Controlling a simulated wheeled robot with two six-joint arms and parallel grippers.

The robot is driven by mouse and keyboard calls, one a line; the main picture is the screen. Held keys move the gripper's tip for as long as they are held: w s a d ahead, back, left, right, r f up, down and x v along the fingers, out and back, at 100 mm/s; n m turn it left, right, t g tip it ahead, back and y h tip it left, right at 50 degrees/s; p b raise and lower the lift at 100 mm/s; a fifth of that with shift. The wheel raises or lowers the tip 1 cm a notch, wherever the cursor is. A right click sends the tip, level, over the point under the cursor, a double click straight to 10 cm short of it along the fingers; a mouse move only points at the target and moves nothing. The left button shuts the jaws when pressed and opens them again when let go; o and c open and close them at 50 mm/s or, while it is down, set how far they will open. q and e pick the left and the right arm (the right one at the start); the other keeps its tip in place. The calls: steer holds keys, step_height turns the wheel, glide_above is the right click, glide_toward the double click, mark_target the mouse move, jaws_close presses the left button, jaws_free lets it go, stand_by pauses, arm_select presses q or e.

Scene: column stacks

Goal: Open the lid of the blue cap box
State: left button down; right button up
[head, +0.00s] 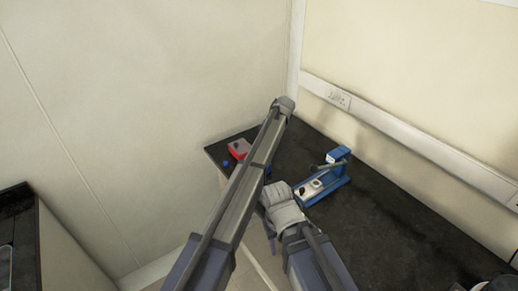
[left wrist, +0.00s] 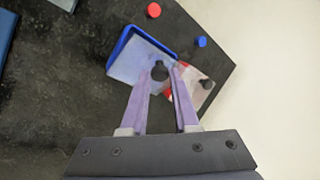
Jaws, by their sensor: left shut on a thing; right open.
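The blue cap box (left wrist: 125,42) shows in the left wrist view as a blue-rimmed box with a pale grey lid (left wrist: 126,68) and a black knob (left wrist: 160,72). My left gripper (left wrist: 166,76) is shut on the knob, its two purple fingers either side of it. I cannot tell whether the lid is raised. In the head view my left arm hides most of this box and the left gripper. My right gripper (head: 273,194) is open, low in the middle of the head view beside my left arm; its fingertips are hard to make out.
A red box (head: 239,148) with a black knob is close beside the blue one. A blue cap (head: 226,163) and a red cap (left wrist: 153,10) lie on the black bench. A blue device (head: 334,175) stands right of my arms.

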arm_select(q)
steer(key=c, duration=0.7)
jaws_free()
steer(key=shift+o, duration=0.2)
steer(key=shift+r, duration=0.1)
arm_select(e)
steer(key=shift+r, duration=0.1)
